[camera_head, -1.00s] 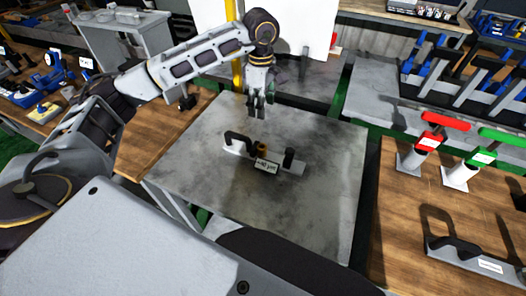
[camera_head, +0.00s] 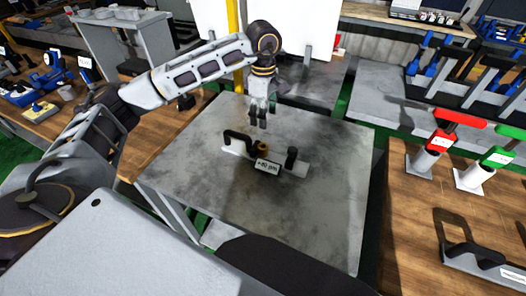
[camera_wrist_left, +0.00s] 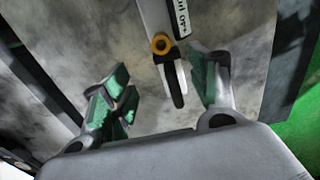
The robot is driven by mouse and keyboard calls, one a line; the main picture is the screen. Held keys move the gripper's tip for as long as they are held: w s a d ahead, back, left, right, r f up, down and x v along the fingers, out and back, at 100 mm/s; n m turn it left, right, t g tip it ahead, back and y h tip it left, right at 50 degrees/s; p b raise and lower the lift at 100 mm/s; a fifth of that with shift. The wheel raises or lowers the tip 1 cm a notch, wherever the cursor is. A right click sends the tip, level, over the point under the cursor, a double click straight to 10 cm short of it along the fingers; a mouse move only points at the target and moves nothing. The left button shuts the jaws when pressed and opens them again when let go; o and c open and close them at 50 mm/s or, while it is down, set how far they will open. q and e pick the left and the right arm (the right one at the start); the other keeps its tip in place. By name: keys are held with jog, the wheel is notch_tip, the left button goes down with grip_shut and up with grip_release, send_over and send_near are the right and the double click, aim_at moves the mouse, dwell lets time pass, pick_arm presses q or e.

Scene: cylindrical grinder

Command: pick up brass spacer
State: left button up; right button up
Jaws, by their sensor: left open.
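The brass spacer (camera_head: 262,147) is a small gold ring on a light grey fixture (camera_head: 237,150) with black handles and a white label. The fixture lies on the grey metal table. The spacer also shows in the left wrist view (camera_wrist_left: 161,43), beyond the fingers. My left gripper (camera_head: 258,124) is open and empty, pointing down above the table, a little behind the spacer and apart from it. Its green-padded fingers (camera_wrist_left: 166,97) show wide apart in the left wrist view, with a black handle of the fixture seen between them. My right gripper is not in view.
The metal table (camera_head: 205,195) is bare around the fixture. A wooden bench (camera_head: 415,215) at the right carries a red-handled tool (camera_head: 428,157), a green-handled tool (camera_head: 477,174) and another handled plate (camera_head: 485,262). A white panel (camera_head: 302,25) stands behind the table.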

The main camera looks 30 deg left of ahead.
pick_arm(q)
jog(key=shift+f, duration=0.1)
send_over(263, 150)
jog(key=w, duration=0.2)
notch_tip(263, 150, down, 7)
jog(key=shift+a+f+p, duration=0.35)
jog(key=shift+a+f, duration=0.05)
jog(key=shift+f, duration=0.3)
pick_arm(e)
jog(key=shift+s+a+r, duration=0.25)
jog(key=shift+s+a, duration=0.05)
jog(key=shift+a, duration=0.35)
pick_arm(q)
jog(key=shift+f, duration=0.1)
